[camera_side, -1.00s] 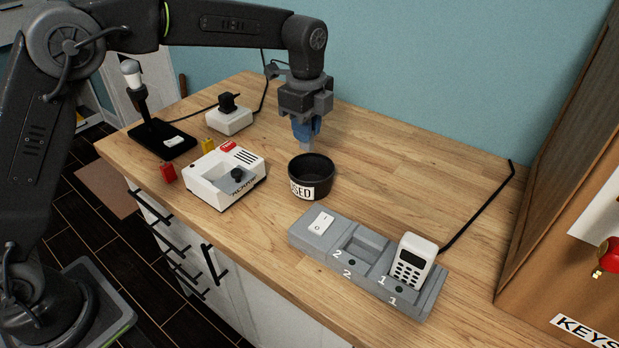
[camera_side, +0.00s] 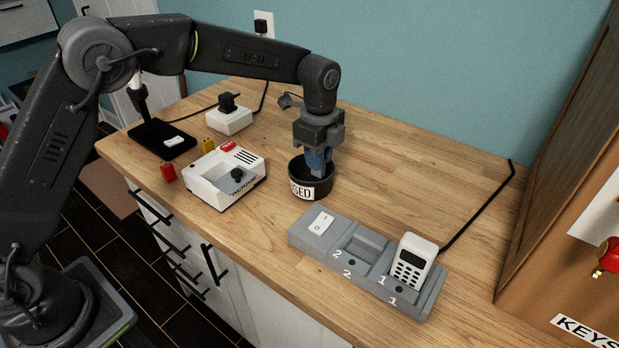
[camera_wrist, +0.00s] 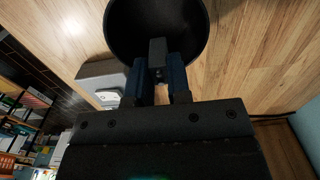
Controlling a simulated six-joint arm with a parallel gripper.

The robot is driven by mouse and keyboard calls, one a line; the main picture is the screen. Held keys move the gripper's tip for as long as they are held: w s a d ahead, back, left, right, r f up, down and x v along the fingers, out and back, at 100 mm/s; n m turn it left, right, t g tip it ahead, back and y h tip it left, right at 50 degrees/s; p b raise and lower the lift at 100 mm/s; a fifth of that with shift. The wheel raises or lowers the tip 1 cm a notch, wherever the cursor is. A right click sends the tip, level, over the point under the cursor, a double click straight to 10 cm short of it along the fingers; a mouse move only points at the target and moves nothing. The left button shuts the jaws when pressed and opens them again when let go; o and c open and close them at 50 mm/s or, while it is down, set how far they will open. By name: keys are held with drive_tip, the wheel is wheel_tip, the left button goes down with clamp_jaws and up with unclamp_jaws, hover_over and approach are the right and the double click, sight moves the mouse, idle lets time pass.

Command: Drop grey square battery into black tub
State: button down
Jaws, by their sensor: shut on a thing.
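The black tub (camera_side: 323,187), with a white label ending in "SED", stands upright on the wooden counter. It also shows at the top of the wrist view (camera_wrist: 125,30). My gripper (camera_side: 318,163) points down right over the tub, its blue fingers at about the height of the opening. In the wrist view the fingers (camera_wrist: 158,78) are shut on the grey square battery (camera_wrist: 157,48), which sticks out past their tips over the tub. The side view barely shows the battery, and the tub's floor is partly hidden.
A white tester box (camera_side: 212,190) stands left of the tub, with red (camera_side: 168,172) and yellow (camera_side: 208,146) batteries beside it. A grey numbered dock (camera_side: 335,255) holding a white handset (camera_side: 413,262) is in front.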

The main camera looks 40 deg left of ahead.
drive_tip(key=c, duration=1)
unclamp_jaws()
wheel_tip(320, 180, up, 14)
drive_tip(key=shift+f, duration=0.1)
